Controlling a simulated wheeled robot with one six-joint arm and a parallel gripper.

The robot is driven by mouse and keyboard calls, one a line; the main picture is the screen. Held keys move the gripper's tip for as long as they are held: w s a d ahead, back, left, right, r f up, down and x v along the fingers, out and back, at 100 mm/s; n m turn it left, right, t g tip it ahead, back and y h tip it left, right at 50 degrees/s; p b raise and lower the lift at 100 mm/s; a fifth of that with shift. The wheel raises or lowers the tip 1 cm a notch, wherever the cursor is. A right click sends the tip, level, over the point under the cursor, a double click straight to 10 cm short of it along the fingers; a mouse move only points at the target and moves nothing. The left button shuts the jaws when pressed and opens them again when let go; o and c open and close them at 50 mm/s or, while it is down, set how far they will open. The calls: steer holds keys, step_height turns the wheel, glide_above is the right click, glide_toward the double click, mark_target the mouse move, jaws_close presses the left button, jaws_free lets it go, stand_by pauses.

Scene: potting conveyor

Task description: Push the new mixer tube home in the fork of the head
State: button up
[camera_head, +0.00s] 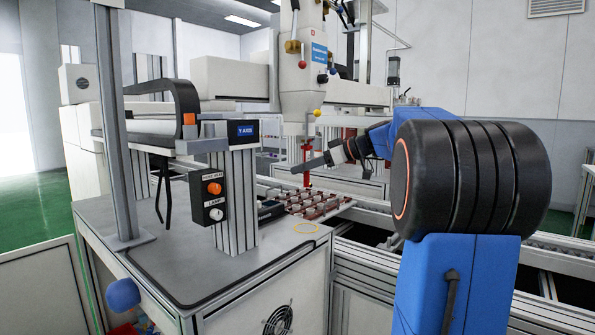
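The white dispensing head (301,75) hangs at the upper middle, with a pale bracket at its lower end that may be the fork (296,128). A thin red upright piece, which looks like the mixer tube (307,178), stands below the head over the tray of parts. My gripper (308,166) reaches in from the right, its dark fingers pointing left at the red piece. The fingers overlap it in this view. I cannot tell whether they touch it or are shut on it. How far the tube's top sits in the fork is too small to see.
A tray with several red and grey parts (326,207) lies on the conveyor below the head. A control box (209,200) with orange and white buttons is on a post at left. A grey bench (170,262) fills the front left. A yellow-knobbed lever (317,113) is beside the head.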

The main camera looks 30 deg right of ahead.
steer(key=v, duration=1.4)
steer(key=shift+s+d, duration=0.15)
steer(key=shift+d, duration=0.05)
steer(key=shift+a, duration=0.1)
steer(key=s+a+f+m+g+h, duration=0.1)
steer(key=s+a+f+m+g, duration=0.3)
steer(key=a+f, duration=0.6)
steer(key=s+a+f+g+h, duration=0.15)
steer(key=s+a+f, duration=0.45)
steer(key=a, duration=0.6)
steer(key=s+a+f+m+h, duration=0.1)
steer(key=s+a+f+h, duration=0.1)
steer(key=s+f, duration=0.6)
steer(key=s+a+f+m+h, duration=0.2)
steer(key=s+f, duration=0.6)
steer(key=f, duration=0.4)
steer(key=shift+s+a+f+g+h, duration=0.2)
steer(key=shift+a+f+g+h, duration=0.15)
steer(key=shift+a+h, duration=0.35)
steer(key=shift+a, duration=0.15)
